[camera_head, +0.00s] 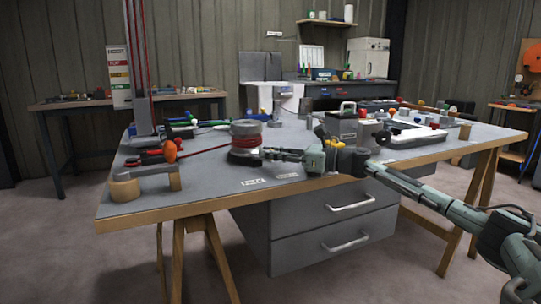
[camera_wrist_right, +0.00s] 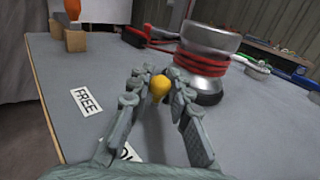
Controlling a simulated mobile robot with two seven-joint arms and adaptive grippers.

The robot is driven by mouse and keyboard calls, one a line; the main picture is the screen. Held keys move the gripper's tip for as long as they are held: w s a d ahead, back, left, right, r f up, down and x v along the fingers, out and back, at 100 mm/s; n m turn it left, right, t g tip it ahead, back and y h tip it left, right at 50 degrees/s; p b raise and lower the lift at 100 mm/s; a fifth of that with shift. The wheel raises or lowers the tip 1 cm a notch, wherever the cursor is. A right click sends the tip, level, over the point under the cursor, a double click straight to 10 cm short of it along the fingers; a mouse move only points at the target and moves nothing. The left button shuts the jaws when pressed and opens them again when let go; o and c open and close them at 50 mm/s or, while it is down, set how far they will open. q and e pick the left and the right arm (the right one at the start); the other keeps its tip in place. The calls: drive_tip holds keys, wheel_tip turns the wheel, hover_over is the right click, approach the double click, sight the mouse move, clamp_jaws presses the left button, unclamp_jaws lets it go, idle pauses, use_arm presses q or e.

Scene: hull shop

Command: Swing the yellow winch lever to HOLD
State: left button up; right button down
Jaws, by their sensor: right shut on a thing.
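The winch (camera_head: 246,137) stands near the front of the bench with red rope wound on its metal drum; it also fills the upper right of the right wrist view (camera_wrist_right: 205,55). The lever's yellow knob (camera_wrist_right: 158,87) sits between the fingertips of my right gripper (camera_wrist_right: 158,92), which is shut on it. In the head view my right gripper (camera_head: 270,153) reaches in from the right, at the winch's front right side; the knob is hidden there. A FREE label (camera_wrist_right: 86,101) lies left of the knob. A second label (camera_wrist_right: 122,153) is mostly hidden under my fingers. My left gripper is not in view.
A wooden-ended fitting (camera_head: 125,186) and an orange knob (camera_head: 170,151) stand at left, beside a post with red ropes. A grey toolbox (camera_head: 343,122) and a white tray (camera_head: 412,136) stand at right.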

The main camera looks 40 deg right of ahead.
idle(0.3)
drive_tip(key=c, duration=1.4)
unclamp_jaws()
drive_tip(key=v, duration=0.7)
drive_tip(key=shift+s+d+f, duration=0.1)
drive_tip(key=shift+f, duration=0.05)
drive_tip(key=shift+v, duration=2.2)
drive_tip(key=shift+s+d, duration=0.1)
drive_tip(key=shift+s, duration=0.05)
drive_tip(key=shift+r, duration=0.25)
